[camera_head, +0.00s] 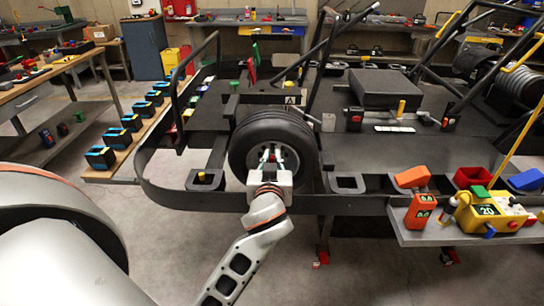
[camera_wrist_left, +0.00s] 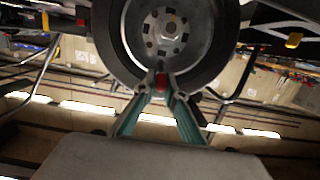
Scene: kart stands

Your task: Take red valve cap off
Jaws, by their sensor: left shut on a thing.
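A black wheel (camera_head: 240,150) with a grey hub is mounted on the kart frame. My left gripper (camera_head: 272,160) reaches up to the wheel's hub from below and covers part of it. In the left wrist view the wheel (camera_wrist_left: 203,60) fills the upper middle, with its hub facing me. The red valve cap (camera_wrist_left: 161,81) sits between the converging fingertips of my left gripper (camera_wrist_left: 160,89), at the lower part of the wheel. The fingers are shut on the cap. Whether the cap still touches its valve stem is hidden. My right gripper is out of view.
The black kart frame (camera_head: 225,203) surrounds the wheel. A tray at right holds a yellow device (camera_head: 485,215) and an orange device (camera_head: 420,211). Several blue-black boxes (camera_head: 117,138) line a low shelf at left. The floor below the frame is mostly clear.

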